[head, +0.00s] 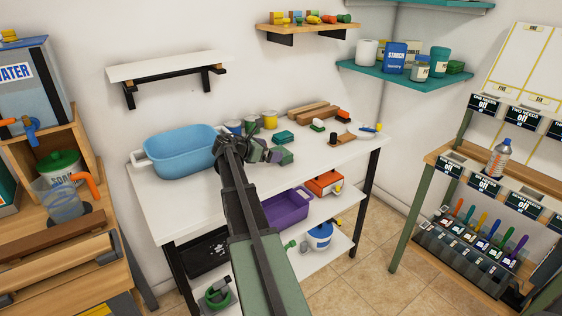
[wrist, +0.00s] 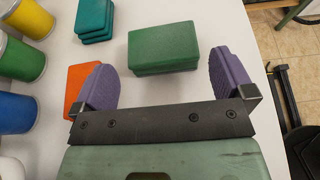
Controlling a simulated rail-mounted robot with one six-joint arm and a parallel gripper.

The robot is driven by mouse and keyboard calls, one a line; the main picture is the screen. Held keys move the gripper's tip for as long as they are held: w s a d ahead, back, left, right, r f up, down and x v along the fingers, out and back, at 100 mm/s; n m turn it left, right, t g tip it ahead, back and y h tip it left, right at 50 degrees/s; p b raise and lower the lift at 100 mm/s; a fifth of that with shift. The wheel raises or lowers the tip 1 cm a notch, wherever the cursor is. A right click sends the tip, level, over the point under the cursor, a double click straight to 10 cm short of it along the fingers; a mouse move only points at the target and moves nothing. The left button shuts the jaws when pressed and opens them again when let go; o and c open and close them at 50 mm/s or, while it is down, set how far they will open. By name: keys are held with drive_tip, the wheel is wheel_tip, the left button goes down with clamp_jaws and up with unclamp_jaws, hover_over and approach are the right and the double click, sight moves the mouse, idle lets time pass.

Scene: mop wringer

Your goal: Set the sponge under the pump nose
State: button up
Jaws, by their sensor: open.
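A green block (wrist: 163,47), which looks like a sponge, lies on the white table, and it also shows beside my gripper in the head view (head: 284,157). My gripper (wrist: 165,76) is open and empty, with purple pads; in the wrist view the green block lies just ahead, between the lines of the two fingers. In the head view my gripper (head: 262,154) is low over the table. The soap pump (head: 60,165) stands at the left with a green lid and an orange nose (head: 88,183). A dark round pad (head: 90,219) lies below the nose.
A clear jug (head: 55,204) stands beside the pad. Teal blocks (wrist: 95,20), an orange flat piece (wrist: 80,85) and several colored cans (wrist: 22,58) lie near my gripper. A blue tub (head: 180,152) stands at the table's left. The water tank (head: 30,80) stands above the soap.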

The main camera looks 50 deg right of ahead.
sight(283, 150)
drive_tip(key=shift+x, duration=1)
drive_tip(key=b+x, duration=0.1)
drive_tip(key=x, duration=0.1)
drive_tip(key=b+x, duration=0.1)
drive_tip(key=x, duration=0.1)
drive_tip(key=shift+d+f, duration=0.15)
drive_tip(key=shift+f, duration=0.35)
drive_tip(key=shift+s+d, duration=0.15)
drive_tip(key=shift+d, duration=0.1)
drive_tip(key=shift+r, duration=0.1)
drive_tip(key=c, duration=0.7)
drive_tip(key=shift+r, duration=0.1)
